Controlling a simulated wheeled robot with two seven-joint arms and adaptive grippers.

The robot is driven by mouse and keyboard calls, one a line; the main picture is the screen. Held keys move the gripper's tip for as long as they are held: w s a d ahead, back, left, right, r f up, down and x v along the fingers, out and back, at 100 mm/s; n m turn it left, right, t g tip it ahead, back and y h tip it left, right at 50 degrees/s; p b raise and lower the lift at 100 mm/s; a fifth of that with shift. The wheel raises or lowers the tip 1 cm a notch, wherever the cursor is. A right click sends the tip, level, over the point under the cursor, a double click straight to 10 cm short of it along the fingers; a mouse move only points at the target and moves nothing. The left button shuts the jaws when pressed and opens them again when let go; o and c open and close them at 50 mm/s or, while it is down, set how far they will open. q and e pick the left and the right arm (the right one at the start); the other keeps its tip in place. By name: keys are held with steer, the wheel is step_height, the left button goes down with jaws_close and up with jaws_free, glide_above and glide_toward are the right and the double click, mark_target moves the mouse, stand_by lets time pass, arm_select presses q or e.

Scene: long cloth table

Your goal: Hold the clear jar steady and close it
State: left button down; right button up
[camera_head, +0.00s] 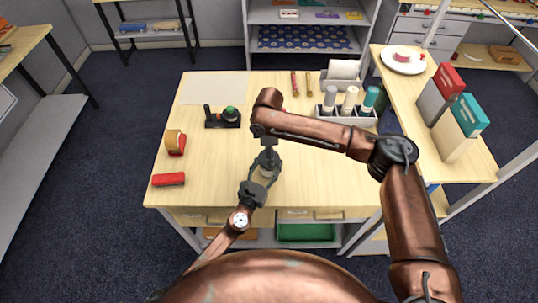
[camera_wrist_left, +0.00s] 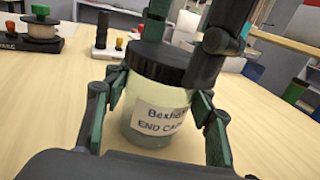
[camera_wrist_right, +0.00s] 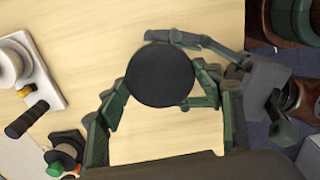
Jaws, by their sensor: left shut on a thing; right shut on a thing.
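The clear jar (camera_wrist_left: 150,118) stands upright on the table, with a white label reading "END CAP" in part. It also shows small in the head view (camera_head: 267,172), mostly hidden by my grippers. A black lid (camera_wrist_left: 160,60) sits on top of the jar; its round top shows in the right wrist view (camera_wrist_right: 161,75). My left gripper (camera_wrist_left: 158,120) is shut on the jar's body, one finger on each side. My right gripper (camera_wrist_right: 158,95) comes from above and is shut on the lid. Whether the lid is threaded tight cannot be told.
A black tray with a green knob (camera_head: 222,117) stands behind left. A tape dispenser (camera_head: 175,142) and a red stapler (camera_head: 168,180) lie at the left. A rack of bottles (camera_head: 348,108) stands back right. The table's front right is clear.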

steer(key=m, duration=0.5)
steer(key=o, duration=1.3)
steer(key=shift+r, duration=2.25)
steer(key=shift+c, duration=0.4)
step_height(320, 180, up, 4)
steer(key=n, duration=0.4)
steer(key=shift+f, duration=0.25)
